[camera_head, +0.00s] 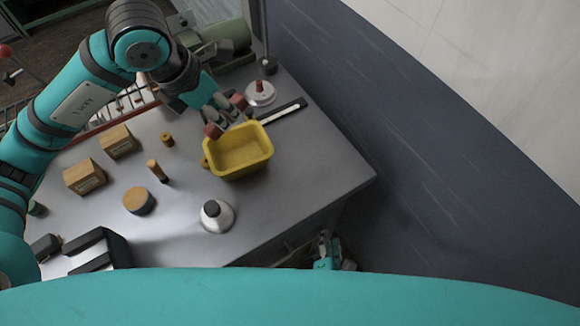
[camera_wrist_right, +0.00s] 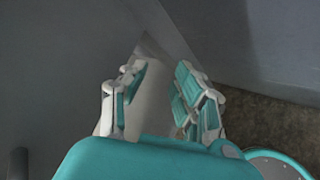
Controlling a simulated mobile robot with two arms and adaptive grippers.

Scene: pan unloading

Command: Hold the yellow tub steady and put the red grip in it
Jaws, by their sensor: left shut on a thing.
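The yellow tub (camera_head: 262,167) stands upright on the grey table near its right side, and I see no contents in it. My left gripper (camera_head: 228,117) is at the tub's far rim, its red-padded fingers shut on the tub; the exact contact is partly hidden. A red grip (camera_head: 259,86) stands up from a white round base (camera_head: 262,98) behind the tub, close to the left gripper. My right gripper (camera_head: 326,250) is low beyond the table's front edge. In the right wrist view its fingers (camera_wrist_right: 160,100) are apart with nothing between them.
A dark flat bar (camera_head: 283,111) lies behind the tub. A white cone with a black knob (camera_head: 216,214) stands in front. Wooden blocks (camera_head: 84,176), small cylinders (camera_head: 157,170) and a round disc (camera_head: 139,201) lie to the left. The table's right corner is clear.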

